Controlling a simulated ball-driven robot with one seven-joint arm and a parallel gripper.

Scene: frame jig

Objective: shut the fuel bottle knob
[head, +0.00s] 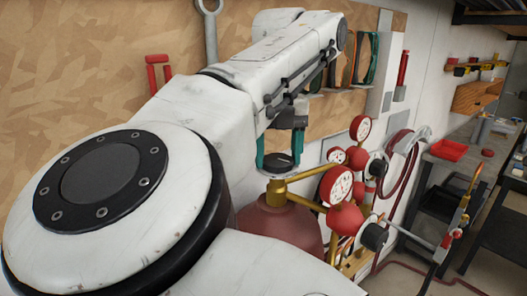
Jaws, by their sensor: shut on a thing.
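The fuel bottle (272,224) is a dark red, round-shouldered cylinder below my arm in the head view. A brass valve (276,192) stands on its top and carries a dark round knob (279,162). My gripper (280,158) points down from above with teal fingers on both sides of the knob. It is shut on the knob. My arm hides the bottle's lower left part. The turn position of the knob cannot be told.
Brass pipes lead right from the valve to red regulators with round gauges (336,185) and dark knobs (374,237). A red hose (402,172) hangs on the wall. A torch (459,218) stands at right, before a bench with a red tray (449,149).

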